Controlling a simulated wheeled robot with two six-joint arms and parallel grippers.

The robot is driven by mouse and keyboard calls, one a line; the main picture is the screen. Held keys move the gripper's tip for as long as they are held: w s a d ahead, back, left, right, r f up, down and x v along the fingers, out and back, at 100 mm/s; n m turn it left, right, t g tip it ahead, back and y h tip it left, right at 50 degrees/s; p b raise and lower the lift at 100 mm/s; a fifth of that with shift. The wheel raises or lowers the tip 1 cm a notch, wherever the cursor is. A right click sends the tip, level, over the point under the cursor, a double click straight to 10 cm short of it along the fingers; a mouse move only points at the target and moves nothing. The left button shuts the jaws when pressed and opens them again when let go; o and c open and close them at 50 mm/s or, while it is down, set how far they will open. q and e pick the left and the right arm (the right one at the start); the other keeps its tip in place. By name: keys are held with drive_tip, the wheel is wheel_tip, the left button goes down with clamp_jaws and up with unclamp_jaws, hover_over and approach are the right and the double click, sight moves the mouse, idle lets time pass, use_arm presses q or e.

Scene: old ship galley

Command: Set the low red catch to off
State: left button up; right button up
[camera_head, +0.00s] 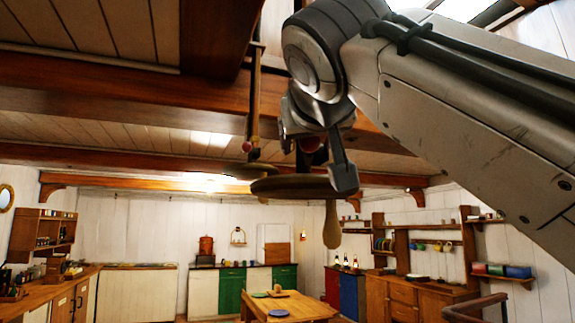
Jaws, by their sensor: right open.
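My right gripper (318,152) hangs at the upper centre, its arm coming in from the right. It is open, one finger pointing down in front of a dark wooden disc-like piece (292,187). A small dark red knob (309,145) shows just behind the fingers, partly hidden by them. A second small red knob (247,146) sits lower on a thin hanging rod to the left, above another flat wooden piece (248,170). I cannot tell which red part is the low catch, how it is set, or whether the gripper touches anything. My left gripper is out of view.
Wooden ceiling beams (110,85) run close above. A pale wooden handle (332,226) hangs down below the disc-like piece. A wooden table (300,308) with plates stands far below. Counters and shelves line the walls. The space left of the hanging rod is clear.

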drive_tip(key=shift+w, duration=0.8)
clamp_jaws()
idle(1.0)
